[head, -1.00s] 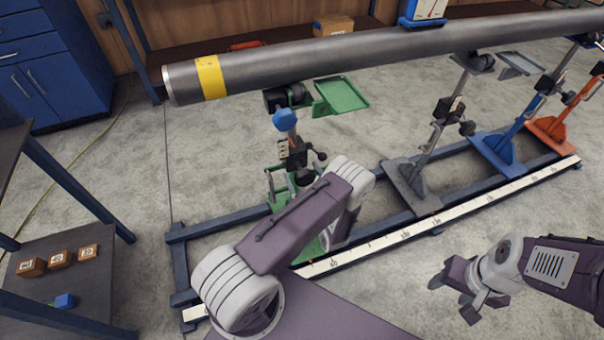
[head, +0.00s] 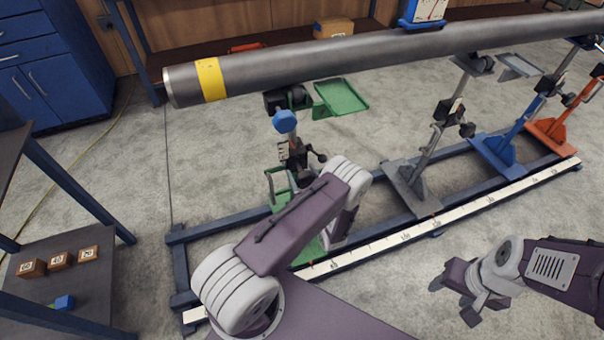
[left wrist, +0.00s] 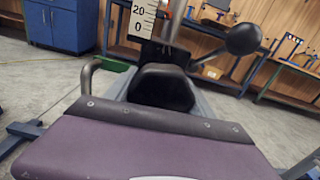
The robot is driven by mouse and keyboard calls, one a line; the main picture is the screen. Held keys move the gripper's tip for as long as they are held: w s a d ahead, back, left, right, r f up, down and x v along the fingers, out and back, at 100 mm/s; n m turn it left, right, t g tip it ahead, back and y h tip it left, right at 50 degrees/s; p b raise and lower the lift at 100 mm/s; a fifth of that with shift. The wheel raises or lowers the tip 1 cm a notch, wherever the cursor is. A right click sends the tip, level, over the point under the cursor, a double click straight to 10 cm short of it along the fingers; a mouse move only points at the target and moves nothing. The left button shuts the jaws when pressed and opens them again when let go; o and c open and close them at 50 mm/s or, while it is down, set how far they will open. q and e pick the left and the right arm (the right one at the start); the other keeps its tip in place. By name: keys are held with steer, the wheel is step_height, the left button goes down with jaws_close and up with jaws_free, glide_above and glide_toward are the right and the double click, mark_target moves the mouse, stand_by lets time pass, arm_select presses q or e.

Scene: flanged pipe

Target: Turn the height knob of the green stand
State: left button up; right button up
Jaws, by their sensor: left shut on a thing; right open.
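The green stand (head: 277,188) is under the left end of the pipe (head: 350,62), with a blue hexagonal part (head: 285,121) and a black ball-ended lever (head: 321,157) on it. My left arm covers its lower part in the head view. In the left wrist view, a black knob (left wrist: 163,88) sits just beyond the purple body of my left gripper (left wrist: 150,130), below a white scale marked 20 and 0. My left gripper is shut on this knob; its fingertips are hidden. My right gripper (head: 455,293) is open and empty over the floor at the lower right.
Grey (head: 415,187), blue (head: 495,150) and orange (head: 550,130) stands line the blue floor rail to the right. A white ruler strip (head: 450,214) runs along the rail's front. A dark shelf (head: 75,285) with small numbered boxes stands at the left. The floor around my right gripper is clear.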

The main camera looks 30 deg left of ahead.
mark_target(306, 184)
arm_select(q)
steer(key=m, duration=0.5)
steer(key=shift+s+p, duration=0.1)
steer(key=shift+p, duration=0.25)
steer(key=m, duration=0.5)
steer(key=shift+a, duration=0.1)
steer(key=shift+m, duration=0.4)
steer(key=o, duration=1.4)
steer(key=shift+c, duration=0.2)
steer(key=shift+s, duration=0.1)
steer(key=p+v, duration=0.1)
steer(key=v, duration=0.8)
steer(key=shift+p, duration=0.35)
